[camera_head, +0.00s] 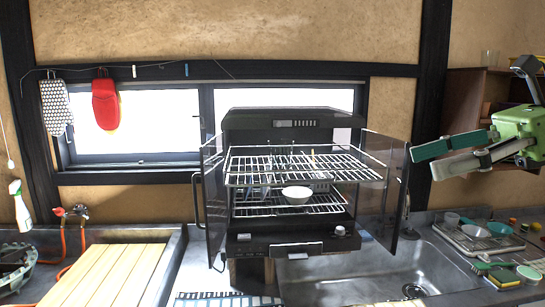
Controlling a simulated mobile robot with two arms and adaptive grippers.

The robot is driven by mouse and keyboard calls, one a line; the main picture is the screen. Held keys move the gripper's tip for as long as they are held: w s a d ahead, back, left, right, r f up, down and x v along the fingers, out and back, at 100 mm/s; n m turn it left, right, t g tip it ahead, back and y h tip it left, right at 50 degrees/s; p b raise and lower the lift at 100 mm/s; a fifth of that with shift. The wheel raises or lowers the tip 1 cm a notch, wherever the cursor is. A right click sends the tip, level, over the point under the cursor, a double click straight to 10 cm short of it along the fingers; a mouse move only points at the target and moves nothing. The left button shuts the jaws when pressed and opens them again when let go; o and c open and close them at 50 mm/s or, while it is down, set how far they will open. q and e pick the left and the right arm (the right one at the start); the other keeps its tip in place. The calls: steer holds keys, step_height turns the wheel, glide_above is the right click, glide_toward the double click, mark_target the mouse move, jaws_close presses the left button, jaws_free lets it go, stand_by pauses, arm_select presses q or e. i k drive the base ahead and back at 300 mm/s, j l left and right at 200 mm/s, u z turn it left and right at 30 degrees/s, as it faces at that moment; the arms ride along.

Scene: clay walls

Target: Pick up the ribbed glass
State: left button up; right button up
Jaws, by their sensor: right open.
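My right gripper (423,163) is at the right, in front of the shelf and the dark post. Its fingers point left, one green and one grey, with an empty gap between them. The gripper is open, lower than the glass and apart from it. My left gripper is not in view.
A black dish cabinet (283,124) with open glass doors, wire racks and a white bowl (297,195) stands in the middle. A wooden shelf (462,95) is behind my right arm. A sink (375,275) and a drying tray with dishes (470,241) lie below.

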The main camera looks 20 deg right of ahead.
mark_target(280, 150)
steer(key=i, duration=1.1)
